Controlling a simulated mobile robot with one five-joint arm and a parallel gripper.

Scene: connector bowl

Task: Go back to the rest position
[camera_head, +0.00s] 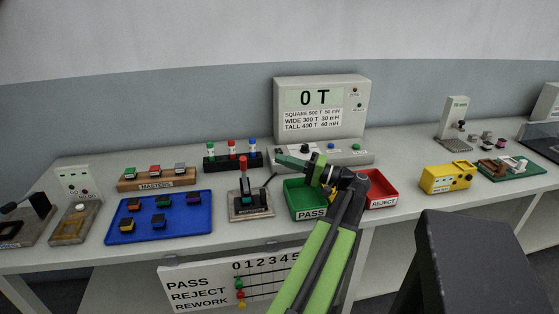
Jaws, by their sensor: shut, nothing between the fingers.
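My gripper (292,162) is shut, with nothing seen between its green fingers. It is held above the green PASS tray (306,209) and points left, in front of the control panel under the display unit. My green and black arm rises from the bottom of the view and hides part of the bench front, part of the PASS tray and the left part of the red REJECT tray (382,190).
A lever fixture (251,204) stands just left of the PASS tray. A blue tray (158,226) with several coloured blocks lies further left. The grey display unit (320,112) reads "0 T". A yellow box (447,179) stands at the right. Bare bench shows between REJECT and that box.

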